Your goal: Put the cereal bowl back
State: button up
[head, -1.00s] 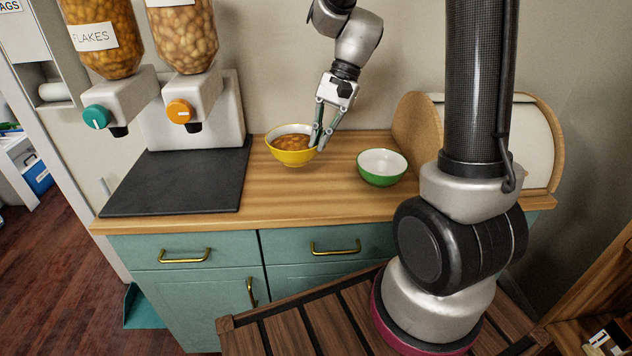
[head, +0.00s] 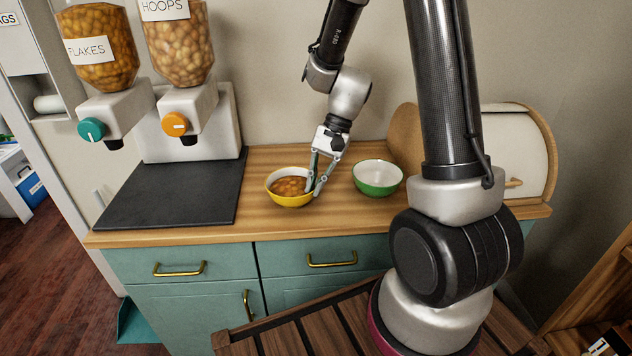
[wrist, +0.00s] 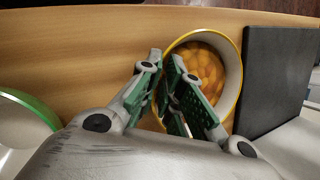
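The yellow cereal bowl (head: 291,200), filled with orange-brown cereal, is upright at the middle of the wooden counter, on it or just above it. My gripper (head: 314,191) reaches down at the bowl's right side in the head view. In the wrist view my gripper (wrist: 166,62) has one finger inside and one outside the near rim of the yellow bowl (wrist: 238,62). The fingers are close together, shut on the rim. The exact contact is partly hidden by the pads.
A green bowl (head: 377,188), white inside, stands close to the right. A dark mat (head: 170,190) lies left, below the flakes dispenser (head: 105,50) and hoops dispenser (head: 180,50). A bread box (head: 515,150) stands at the right. Bare counter lies in front of the bowls.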

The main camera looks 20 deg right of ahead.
jog(key=o, duration=0.3)
jog(key=shift+r, duration=0.1)
jog(key=v, duration=1.1)
jog(key=s+d+r+n+t+h, duration=0.2)
jog(key=s+r, duration=0.3)
jog(key=s, duration=0.4)
jog(key=s+d+r+n+t+h, duration=0.3)
jog(key=s+r+n+t, duration=0.1)
jog(key=s, duration=0.5)
jog(key=shift+d+r+n, duration=0.2)
jog(key=shift+r+n, duration=0.45)
jog(key=shift+n, duration=0.05)
jog(key=shift+s, duration=0.15)
